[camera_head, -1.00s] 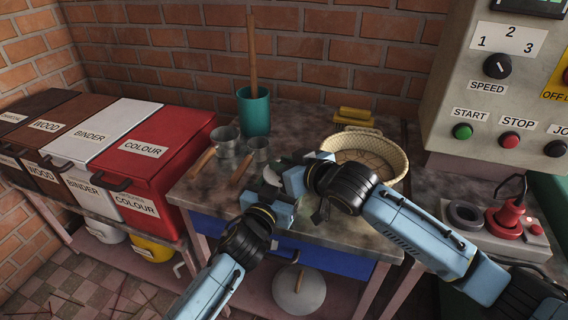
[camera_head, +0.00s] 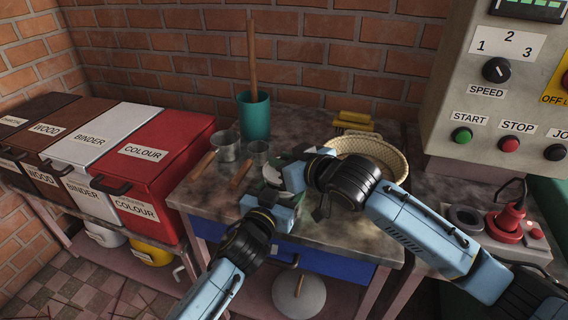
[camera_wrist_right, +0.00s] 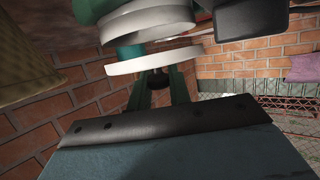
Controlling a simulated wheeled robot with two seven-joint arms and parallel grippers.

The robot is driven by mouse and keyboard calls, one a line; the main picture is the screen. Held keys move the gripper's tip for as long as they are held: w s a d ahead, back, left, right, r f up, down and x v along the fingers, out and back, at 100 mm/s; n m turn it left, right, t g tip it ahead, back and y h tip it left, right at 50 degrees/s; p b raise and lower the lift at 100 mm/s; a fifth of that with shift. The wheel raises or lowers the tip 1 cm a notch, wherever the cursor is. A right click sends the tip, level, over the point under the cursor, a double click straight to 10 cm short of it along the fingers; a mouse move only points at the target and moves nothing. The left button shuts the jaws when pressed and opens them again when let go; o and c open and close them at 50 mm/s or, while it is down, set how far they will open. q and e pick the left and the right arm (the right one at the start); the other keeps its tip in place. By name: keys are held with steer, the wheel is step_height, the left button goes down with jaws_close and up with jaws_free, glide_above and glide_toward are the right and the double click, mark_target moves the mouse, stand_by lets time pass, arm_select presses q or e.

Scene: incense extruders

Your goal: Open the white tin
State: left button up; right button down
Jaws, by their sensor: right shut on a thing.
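The white tin (camera_head: 271,174) shows small and partly hidden between my two grippers, above the near part of the workbench. In the right wrist view its white round body (camera_wrist_right: 147,22) is at the top, beside teal and black gripper parts. A flat white disc, the lid (camera_wrist_right: 153,60), lies below it, with a visible gap between them. My right gripper (camera_head: 294,172) is shut on the lid; its fingers also show in the wrist view (camera_wrist_right: 160,88). My left gripper (camera_head: 268,192) is at the tin's body and appears shut on it, its fingertips partly hidden.
A wicker basket (camera_head: 396,155) stands right behind my right gripper. A red COLOUR bin (camera_head: 160,150) is at the left, a control panel (camera_head: 470,100) at the right.

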steer(key=shift+r, duration=0.1)
steer(key=shift+r, duration=2)
arm_select(q)
steer(key=o, duration=1.4)
steer(key=shift+o, duration=0.2)
